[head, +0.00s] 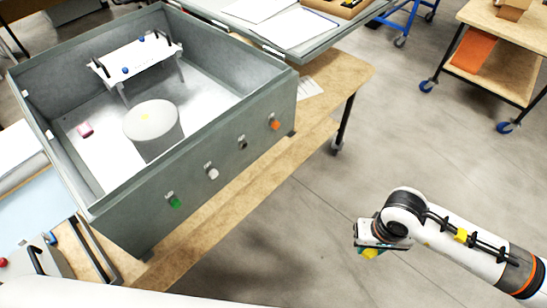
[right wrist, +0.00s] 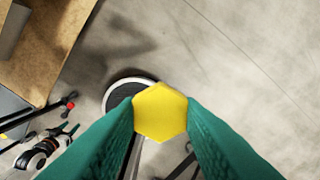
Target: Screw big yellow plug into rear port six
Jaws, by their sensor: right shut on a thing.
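The big yellow plug (right wrist: 160,111) shows its hexagonal head between the two green fingers of my right gripper (right wrist: 160,120) in the right wrist view. The gripper is shut on it. In the head view my right gripper (head: 368,245) hangs over open floor, right of and apart from the grey analyser housing (head: 150,222), with a little of the plug (head: 371,253) showing below it. The near wall of the housing carries a green, a white, a dark and an orange fitting. I cannot tell which place is rear port six. My left gripper is not clearly visible.
Inside the open-topped housing stand a white cylinder (head: 152,122) and a white bracket (head: 135,58) with blue knobs. A small pink part (head: 84,130) lies on its floor. The housing rests on a wooden bench (head: 240,172). A wheeled cart (head: 505,70) stands far right.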

